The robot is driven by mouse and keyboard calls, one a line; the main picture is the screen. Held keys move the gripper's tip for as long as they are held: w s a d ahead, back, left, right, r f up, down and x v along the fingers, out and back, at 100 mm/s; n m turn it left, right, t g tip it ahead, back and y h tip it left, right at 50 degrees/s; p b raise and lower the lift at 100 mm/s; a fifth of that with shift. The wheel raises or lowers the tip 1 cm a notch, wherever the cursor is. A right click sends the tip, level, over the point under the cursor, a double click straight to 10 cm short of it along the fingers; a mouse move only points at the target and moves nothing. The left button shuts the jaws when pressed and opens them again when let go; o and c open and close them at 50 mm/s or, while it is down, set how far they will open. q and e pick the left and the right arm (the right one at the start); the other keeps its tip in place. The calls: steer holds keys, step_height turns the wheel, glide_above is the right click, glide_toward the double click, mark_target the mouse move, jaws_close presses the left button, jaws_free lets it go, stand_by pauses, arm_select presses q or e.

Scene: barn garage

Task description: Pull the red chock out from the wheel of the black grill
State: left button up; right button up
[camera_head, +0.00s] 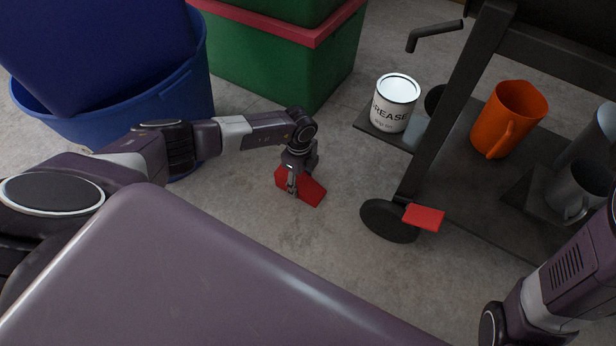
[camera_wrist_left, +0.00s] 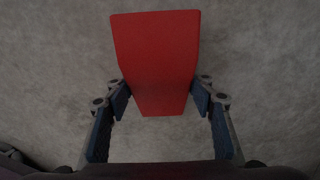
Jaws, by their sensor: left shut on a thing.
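A red chock (camera_head: 313,190) is between the fingers of my left gripper (camera_head: 292,188), at the concrete floor and well to the left of the grill's wheel. In the left wrist view the red chock (camera_wrist_left: 156,60) lies between the two fingers of my left gripper (camera_wrist_left: 160,100), which is shut on it. The black grill (camera_head: 437,120) stands at the right, with a dark wheel (camera_head: 390,221) at the foot of its leg. A second red piece (camera_head: 424,217) sits right beside that wheel. My right arm shows at the lower right, but its gripper is out of the picture.
A white grease can (camera_head: 395,103), an orange mug (camera_head: 507,118) and grey mugs (camera_head: 579,190) stand on the grill's lower shelf. A blue tub (camera_head: 186,100) and green crates (camera_head: 280,62) stand at the back left. The floor between chock and wheel is clear.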

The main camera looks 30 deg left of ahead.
mark_target(299, 179)
arm_select(q)
steer(key=shift+a, duration=0.35)
steer(key=o, duration=1.8)
step_height(299, 179, up, 12)
